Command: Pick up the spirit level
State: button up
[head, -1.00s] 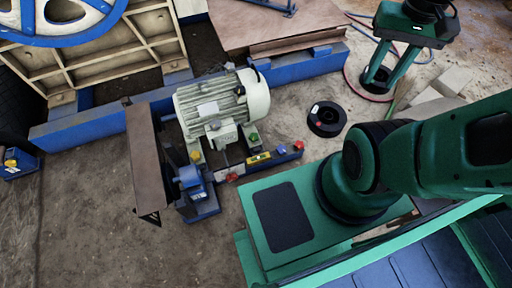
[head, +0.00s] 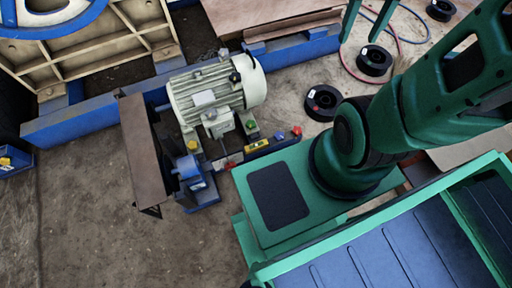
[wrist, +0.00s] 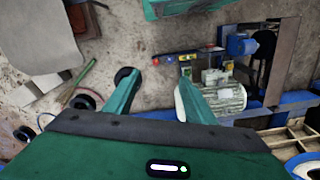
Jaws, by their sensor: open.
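The spirit level is a small yellow bar (head: 257,146) in the head view. It lies on the blue rail in front of the electric motor, among small red, blue and green pieces. In the wrist view the yellow level (wrist: 187,57) shows above the right fingertip, small and apart from it. My gripper (wrist: 157,78) is open with nothing between its green fingers. In the head view my gripper (head: 360,36) is at the top edge, partly cut off, well to the right of the level.
The grey motor (head: 215,98) stands close behind the level. A brown guard plate (head: 143,150) and a blue bracket (head: 192,175) stand to its left. Black spools (head: 322,102) lie on the ground to the right. Open ground lies at the lower left.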

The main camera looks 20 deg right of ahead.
jog(key=w+d+f+n+y, duration=0.15)
jog(key=w+f+n, duration=0.85)
jog(key=w+f, duration=1.25)
jog(key=n+y, duration=0.5)
jog(key=n, duration=0.7)
send_near(257, 145)
jog(key=shift+h, duration=0.25)
jog(key=x, duration=0.4)
jog(key=shift+w+f, duration=0.1)
jog(key=shift+f, duration=0.25)
jog(key=shift+a+r+x, duration=0.1)
jog(key=shift+a+x, duration=0.05)
jog(key=shift+x, duration=0.8)
jog(key=shift+a+r+x, duration=0.1)
jog(key=shift+a+x, duration=0.05)
jog(key=shift+x, duration=0.85)
jog(key=shift+a+r+x, duration=0.1)
jog(key=shift+a+x, duration=0.05)
jog(key=shift+x, duration=0.8)
jog(key=shift+f, duration=0.1)
